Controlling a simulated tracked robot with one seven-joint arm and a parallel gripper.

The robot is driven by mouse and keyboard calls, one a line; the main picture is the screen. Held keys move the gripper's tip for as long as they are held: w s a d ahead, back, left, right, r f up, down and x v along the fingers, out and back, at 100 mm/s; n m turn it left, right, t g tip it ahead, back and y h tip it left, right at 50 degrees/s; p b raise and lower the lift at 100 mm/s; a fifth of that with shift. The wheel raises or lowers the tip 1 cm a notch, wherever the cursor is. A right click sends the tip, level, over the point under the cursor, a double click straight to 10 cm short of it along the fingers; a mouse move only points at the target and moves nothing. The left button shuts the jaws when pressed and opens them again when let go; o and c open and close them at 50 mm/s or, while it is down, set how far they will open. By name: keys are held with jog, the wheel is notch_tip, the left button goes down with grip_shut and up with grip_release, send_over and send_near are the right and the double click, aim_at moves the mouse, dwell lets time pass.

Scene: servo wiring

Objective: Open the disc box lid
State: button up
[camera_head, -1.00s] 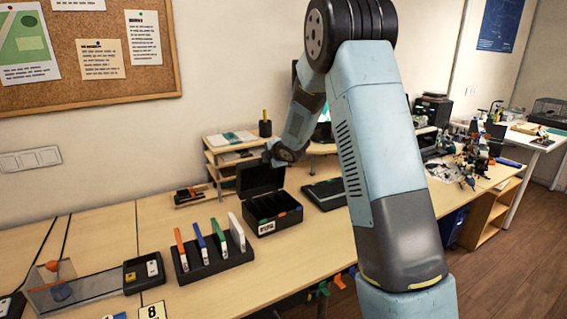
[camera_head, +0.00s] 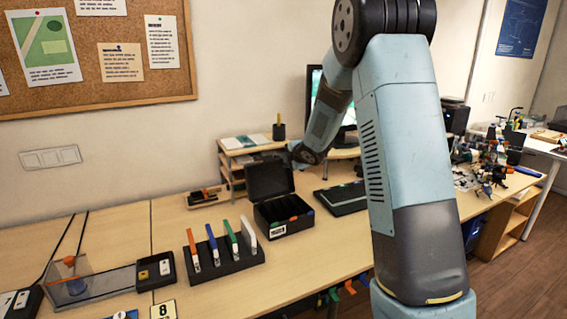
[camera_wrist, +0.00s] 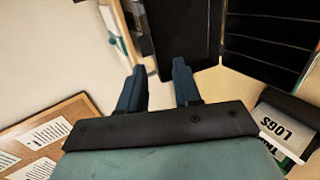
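The disc box (camera_head: 296,228) is a black box with a pale label on its front, standing on the bench. Its lid (camera_head: 270,179) is raised and stands roughly upright at the back, so the slotted inside shows. In the wrist view the lid (camera_wrist: 187,38) is a dark panel just beyond my fingertips, with the slotted box (camera_wrist: 268,42) to its right. My gripper (camera_wrist: 156,72) has its two blue fingers apart with nothing seen between them. I cannot tell whether a finger touches the lid. In the head view the fingers are not clearly visible near the lid.
A black rack (camera_head: 232,264) with several coloured upright discs or cases stands left of the box. A dark keyboard-like slab (camera_head: 343,198) lies to its right. A small wooden shelf (camera_head: 232,165) stands behind. Bare bench lies in front of the box.

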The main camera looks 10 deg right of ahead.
jog(key=v, duration=0.9)
jog(key=shift+s+d, duration=0.15)
jog(key=shift+s, duration=0.25)
jog(key=shift+r, duration=0.25)
